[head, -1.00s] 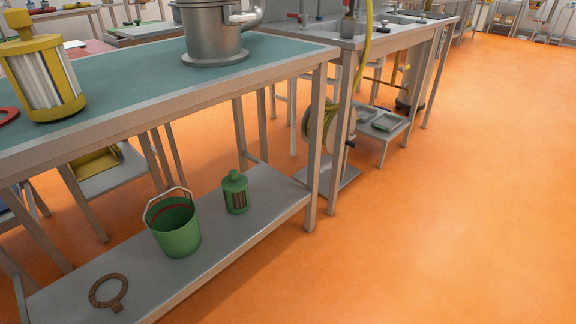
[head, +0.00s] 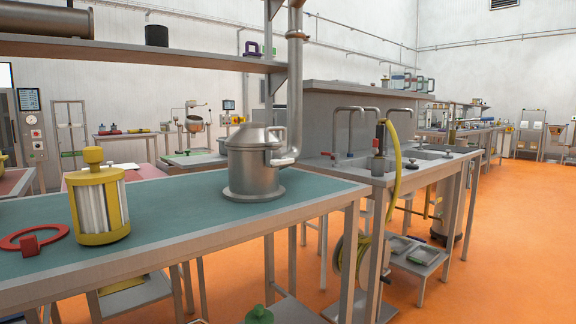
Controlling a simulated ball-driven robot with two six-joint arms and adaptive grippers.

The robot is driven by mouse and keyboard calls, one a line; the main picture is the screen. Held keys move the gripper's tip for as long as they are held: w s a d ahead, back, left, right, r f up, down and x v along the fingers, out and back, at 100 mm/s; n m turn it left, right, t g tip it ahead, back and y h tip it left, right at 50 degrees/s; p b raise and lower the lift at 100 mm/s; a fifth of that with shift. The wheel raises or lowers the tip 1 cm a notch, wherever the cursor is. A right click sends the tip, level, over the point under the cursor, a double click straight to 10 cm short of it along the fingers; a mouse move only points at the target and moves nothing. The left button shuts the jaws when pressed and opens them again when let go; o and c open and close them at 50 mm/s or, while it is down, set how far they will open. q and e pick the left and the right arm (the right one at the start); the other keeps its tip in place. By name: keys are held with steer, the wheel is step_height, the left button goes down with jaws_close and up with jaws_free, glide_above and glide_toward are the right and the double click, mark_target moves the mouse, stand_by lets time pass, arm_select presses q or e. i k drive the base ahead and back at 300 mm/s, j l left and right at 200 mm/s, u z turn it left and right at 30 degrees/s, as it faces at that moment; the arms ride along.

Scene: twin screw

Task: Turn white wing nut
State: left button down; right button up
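I cannot make out a white wing nut for certain in the head view. A metal lidded pot (head: 256,165) stands on the green-topped table (head: 190,207), with a pale curved handle or spout (head: 284,159) on its right side. The pale part is too small to tell whether it bears a wing nut. Neither of my grippers is in view.
A yellow-framed canister (head: 99,208) and a red ring (head: 34,238) are on the table's left part. A sink bench with taps (head: 357,110) and a yellow hose (head: 396,170) stands to the right. Orange floor (head: 510,240) lies open at the right.

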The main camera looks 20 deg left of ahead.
mark_target(278, 160)
steer(key=u, duration=0.35)
steer(key=i+l+u, duration=0.25)
steer(key=l+u, duration=0.25)
steer(key=i+l+u, duration=0.25)
steer(key=u, duration=0.2)
steer(key=k+l, duration=0.05)
steer(key=l, duration=0.05)
